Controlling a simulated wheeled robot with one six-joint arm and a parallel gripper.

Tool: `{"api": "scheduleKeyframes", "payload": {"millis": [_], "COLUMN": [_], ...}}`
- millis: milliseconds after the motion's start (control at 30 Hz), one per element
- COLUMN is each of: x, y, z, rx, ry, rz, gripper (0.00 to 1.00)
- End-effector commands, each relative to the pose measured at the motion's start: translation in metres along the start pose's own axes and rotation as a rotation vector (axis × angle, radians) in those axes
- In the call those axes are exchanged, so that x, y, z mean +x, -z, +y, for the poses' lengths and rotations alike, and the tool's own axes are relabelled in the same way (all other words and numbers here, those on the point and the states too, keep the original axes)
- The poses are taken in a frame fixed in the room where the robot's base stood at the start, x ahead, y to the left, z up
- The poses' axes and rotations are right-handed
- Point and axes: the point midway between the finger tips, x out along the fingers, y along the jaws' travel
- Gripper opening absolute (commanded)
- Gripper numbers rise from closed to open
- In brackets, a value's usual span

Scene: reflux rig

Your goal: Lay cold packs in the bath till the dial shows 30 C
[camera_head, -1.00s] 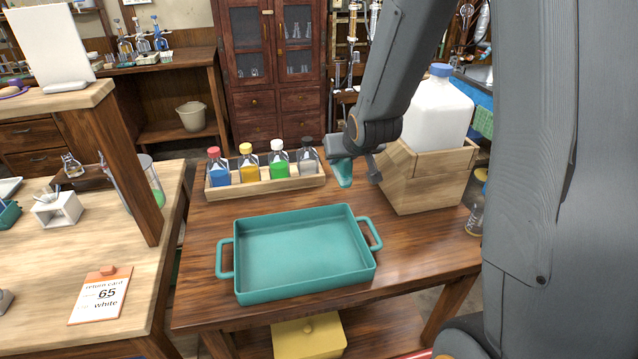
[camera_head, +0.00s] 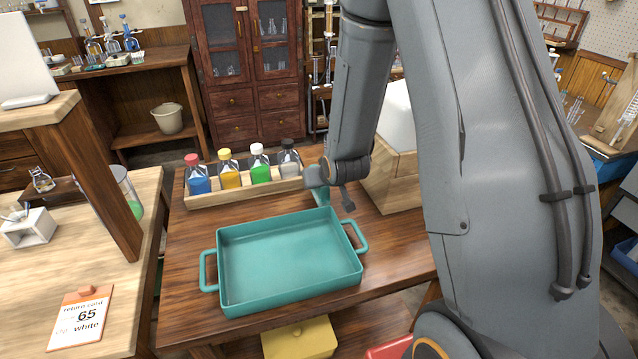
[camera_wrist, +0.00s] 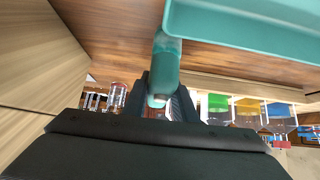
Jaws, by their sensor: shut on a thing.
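My gripper (camera_head: 322,185) is shut on a small teal object, which may be a cold pack (camera_head: 321,196). In the wrist view the teal pack (camera_wrist: 166,68) sits between the two dark fingers (camera_wrist: 165,100), its far end close to the tray. A teal tray with two handles (camera_head: 226,262), possibly the bath, stands on the wooden table. Its inside looks empty. My gripper is just beyond the tray's far right corner, and the pack partly overlaps the rim in the head view. The tray also shows in the wrist view (camera_wrist: 240,25). No dial can be made out.
A wooden rack (camera_head: 240,196) of several coloured bottles stands behind the tray. A wooden box (camera_head: 392,182) stands to the right, partly hidden by my arm. A yellow box (camera_head: 300,340) sits below.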

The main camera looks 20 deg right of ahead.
Motion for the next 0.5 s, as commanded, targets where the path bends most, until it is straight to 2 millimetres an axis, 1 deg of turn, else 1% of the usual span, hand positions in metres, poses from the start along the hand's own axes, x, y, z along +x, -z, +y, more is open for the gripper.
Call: {"api": "scheduleKeyframes", "payload": {"millis": [100,500], "x": [0.0047,0.0081], "y": [-0.0041,-0.0072], "z": [0.0002,0.0001], "rx": [0.0,0.0], "ry": [0.0,0.0], "rz": [0.002,0.002], "gripper": [0.0,0.0]}}
